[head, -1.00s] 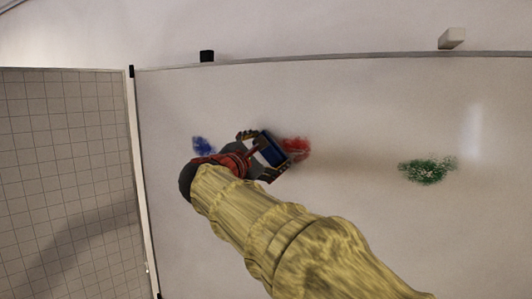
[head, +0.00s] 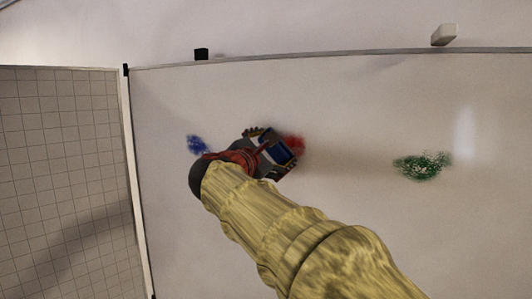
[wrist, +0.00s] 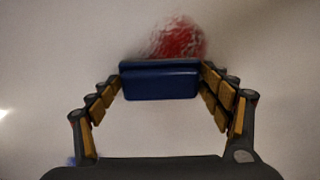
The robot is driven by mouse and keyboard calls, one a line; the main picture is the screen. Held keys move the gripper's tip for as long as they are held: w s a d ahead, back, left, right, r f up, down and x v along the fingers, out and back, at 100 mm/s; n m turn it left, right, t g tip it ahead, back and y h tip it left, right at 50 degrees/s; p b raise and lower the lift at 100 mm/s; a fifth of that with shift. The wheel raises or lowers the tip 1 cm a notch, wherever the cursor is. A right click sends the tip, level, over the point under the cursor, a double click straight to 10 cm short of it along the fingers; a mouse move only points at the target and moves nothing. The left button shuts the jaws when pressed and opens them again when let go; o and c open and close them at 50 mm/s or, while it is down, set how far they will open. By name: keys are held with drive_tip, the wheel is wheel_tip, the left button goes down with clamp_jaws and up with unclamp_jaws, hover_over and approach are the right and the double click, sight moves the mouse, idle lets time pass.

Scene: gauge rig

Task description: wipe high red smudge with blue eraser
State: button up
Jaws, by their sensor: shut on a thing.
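My gripper (head: 266,151) is shut on the blue eraser (head: 277,153) in front of the whiteboard (head: 345,230). In the wrist view the eraser (wrist: 160,82) sits between both fingers, its long side across them. The red smudge (head: 295,145) shows just right of the eraser in the head view, partly hidden behind it. In the wrist view the red smudge (wrist: 178,40) is just beyond the eraser's far edge, its lower part covered. I cannot tell whether the eraser touches the board.
A blue smudge (head: 197,145) lies left of my gripper and a green smudge (head: 422,165) to the right. A black block (head: 201,54) and a white block (head: 444,35) sit at the board's top edge. A gridded panel (head: 60,180) stands at the left.

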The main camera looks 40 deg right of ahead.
sight(304, 149)
drive_tip(key=shift+s+d+b, duration=0.4)
drive_tip(key=shift+s+d, duration=0.1)
drive_tip(key=shift+s, duration=0.65)
drive_tip(key=shift+s+d+b, duration=0.4)
drive_tip(key=shift+s+d, duration=0.15)
drive_tip(key=shift+s, duration=0.6)
drive_tip(key=shift+s+d+b, duration=0.4)
drive_tip(key=shift+s+d, duration=0.1)
drive_tip(key=shift+s, duration=0.65)
drive_tip(key=shift+w, duration=0.1)
